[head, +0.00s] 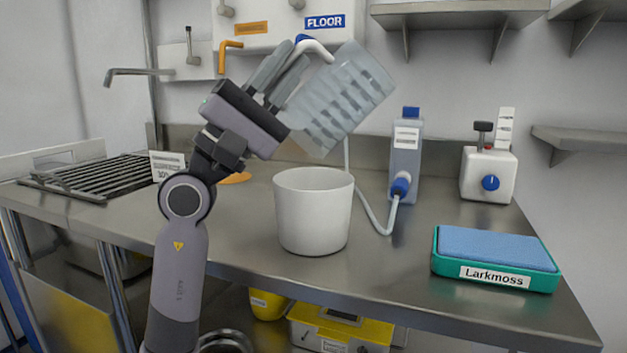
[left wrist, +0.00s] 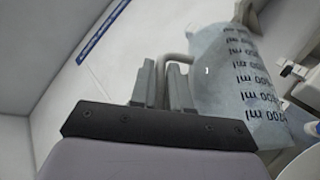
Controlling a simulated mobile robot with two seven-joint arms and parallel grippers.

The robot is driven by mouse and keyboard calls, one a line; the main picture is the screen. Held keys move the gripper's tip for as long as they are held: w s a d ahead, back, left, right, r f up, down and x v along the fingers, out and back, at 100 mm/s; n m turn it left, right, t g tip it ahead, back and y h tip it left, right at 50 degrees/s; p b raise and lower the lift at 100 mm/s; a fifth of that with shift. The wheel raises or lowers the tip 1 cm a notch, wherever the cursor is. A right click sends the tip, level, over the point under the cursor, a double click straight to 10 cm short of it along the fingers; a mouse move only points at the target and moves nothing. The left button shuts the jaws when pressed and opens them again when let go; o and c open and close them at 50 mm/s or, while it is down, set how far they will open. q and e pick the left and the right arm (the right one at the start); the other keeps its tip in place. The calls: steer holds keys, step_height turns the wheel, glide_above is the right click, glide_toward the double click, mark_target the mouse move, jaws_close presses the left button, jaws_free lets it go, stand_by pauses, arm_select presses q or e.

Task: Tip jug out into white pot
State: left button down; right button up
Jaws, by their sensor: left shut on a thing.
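The jug (head: 343,97) is clear grey plastic with printed volume marks. In the head view it is held in the air, tilted, above the white pot (head: 312,214). My left gripper (head: 284,72) is shut on the jug's handle side. In the left wrist view the gripper (left wrist: 160,82) is at the jug's handle, and the jug (left wrist: 238,85) is to its right. The white pot stands upright on the steel table, below the jug's lower end. The pot's inside is mostly hidden, and I cannot tell whether anything is flowing. My right gripper is not in view.
A dispenser bottle with a hose (head: 405,160) stands behind the pot. A white device with a blue knob (head: 489,174) is at the back right. A green tray with a blue sponge (head: 495,259) is at the front right. A black rack (head: 95,176) lies at the left.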

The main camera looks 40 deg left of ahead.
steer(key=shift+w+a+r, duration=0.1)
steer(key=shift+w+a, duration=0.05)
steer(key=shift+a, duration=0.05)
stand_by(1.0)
